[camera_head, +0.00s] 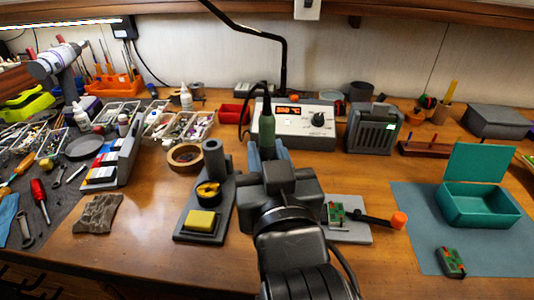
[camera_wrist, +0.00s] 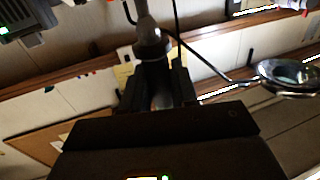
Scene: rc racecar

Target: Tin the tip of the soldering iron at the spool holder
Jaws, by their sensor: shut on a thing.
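My gripper (camera_head: 267,152) is in the middle of the head view, shut on the upright soldering iron (camera_head: 267,125). In the wrist view, the dark fingers (camera_wrist: 157,88) close around the iron (camera_wrist: 149,36). Left of my gripper is a grey stand (camera_head: 191,236) with an upright tube, a dark round cup with a yellow ring, and a yellow sponge (camera_head: 201,221). I cannot tell for certain which object is the spool holder.
The soldering station (camera_head: 295,127) with a lit display is behind my gripper, beside a grey vented box (camera_head: 374,130). A small board (camera_head: 336,211) on a grey plate and an orange-ended tool (camera_head: 398,220) lie close right. The front right holds a teal box (camera_head: 478,207).

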